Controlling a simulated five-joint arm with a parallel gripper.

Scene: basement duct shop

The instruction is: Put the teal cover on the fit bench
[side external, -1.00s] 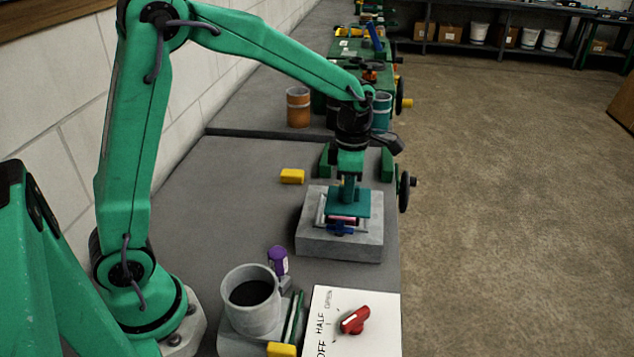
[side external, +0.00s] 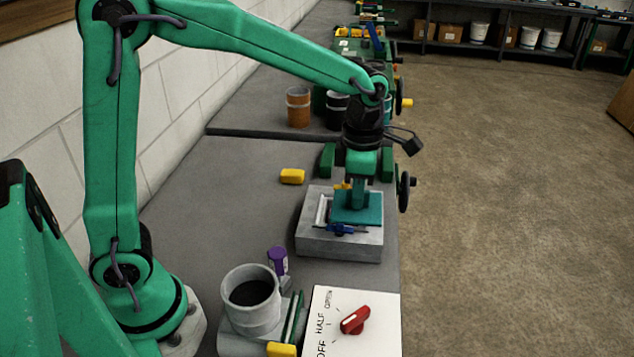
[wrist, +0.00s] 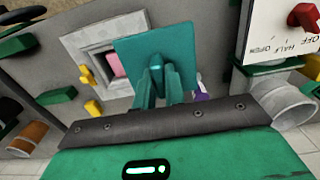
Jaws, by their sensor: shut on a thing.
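The teal cover (side external: 366,211) is a flat square plate with an upright grip on top. My gripper (side external: 355,186) is shut on that grip; the wrist view shows the fingers (wrist: 158,80) closed around it and the cover (wrist: 130,48) below. The cover hangs over the right part of the grey block (side external: 318,247), which I take to be the fit bench. In the wrist view, a framed recess (wrist: 103,50) beside the cover holds a pink thing (wrist: 116,64), partly hidden by the cover. I cannot tell whether the cover touches the block.
A blue part (side external: 345,230) lies along the block's front side. A yellow block (side external: 292,176) sits behind left. A grey cup (side external: 250,308), a purple-capped bottle (side external: 277,260) and a white panel with red knob (side external: 354,320) stand in front. Green vise jaws (side external: 327,160) rise behind.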

